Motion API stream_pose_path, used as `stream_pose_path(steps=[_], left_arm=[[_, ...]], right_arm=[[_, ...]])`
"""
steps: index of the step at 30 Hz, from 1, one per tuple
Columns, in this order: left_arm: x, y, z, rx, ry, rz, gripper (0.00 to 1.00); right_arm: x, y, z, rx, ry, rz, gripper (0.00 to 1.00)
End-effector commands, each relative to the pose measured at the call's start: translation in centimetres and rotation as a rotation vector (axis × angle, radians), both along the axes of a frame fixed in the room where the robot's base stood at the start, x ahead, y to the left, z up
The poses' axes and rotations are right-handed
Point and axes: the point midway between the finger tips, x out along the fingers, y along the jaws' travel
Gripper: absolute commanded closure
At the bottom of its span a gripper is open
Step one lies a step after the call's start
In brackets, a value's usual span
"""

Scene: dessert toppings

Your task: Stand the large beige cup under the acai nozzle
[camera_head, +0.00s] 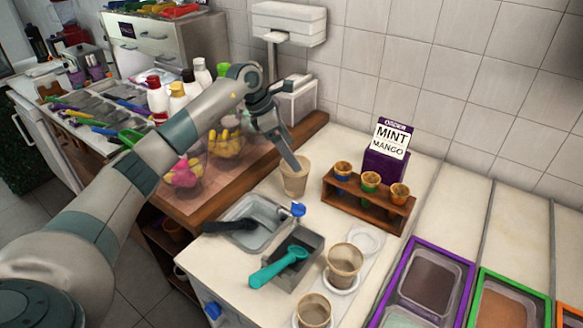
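A beige cup (294,178) stands upright on the pale counter, right of the wooden-edged board. My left gripper (292,163) reaches down from above, its fingers at the cup's rim. The fingers overlap in this view, so I cannot tell whether they are shut on the rim or only beside it. Two more beige cups stand at the front, one (344,265) on a white saucer and one (313,312) at the lower edge. A white dispenser-like unit (288,24) stands at the back wall; I cannot make out an acai nozzle. My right gripper is not in view.
A wooden rack (367,203) with small filled cups and a purple menu sign (387,150) stand to the right. A metal sink tray (250,222), a bin with a teal scoop (278,268) and an empty saucer (363,242) are in front. Framed topping tubs line the lower right.

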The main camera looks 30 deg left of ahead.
Motion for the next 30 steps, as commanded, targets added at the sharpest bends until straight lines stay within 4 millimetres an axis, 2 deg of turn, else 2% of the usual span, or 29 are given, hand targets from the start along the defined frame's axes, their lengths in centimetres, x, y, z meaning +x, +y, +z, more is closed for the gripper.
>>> stream_pose_path(steps=[9, 12, 16, 20, 23, 30], left_arm=[[0.5, -6.3, -2.7, -0.276, -0.219, -0.074, 0.09], [0.6, -7.9, -2.8, -0.378, -0.314, -0.067, 0.09], [0.5, -9.0, -2.8, -0.495, -0.438, -0.024, 0.09], [0.4, -9.0, -2.7, -0.59, -0.559, 0.055, 0.09], [0.2, -8.2, -2.7, -0.644, -0.647, 0.138, 0.09], [-0.7, -4.0, -3.5, -0.691, -0.816, 0.378, 0.09]], right_arm=[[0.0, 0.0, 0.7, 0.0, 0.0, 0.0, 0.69], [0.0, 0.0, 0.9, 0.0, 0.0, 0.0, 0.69], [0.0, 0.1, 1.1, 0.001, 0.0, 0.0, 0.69], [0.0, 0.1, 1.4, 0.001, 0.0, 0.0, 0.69], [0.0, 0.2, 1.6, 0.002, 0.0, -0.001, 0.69], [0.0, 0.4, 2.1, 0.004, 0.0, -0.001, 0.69]])
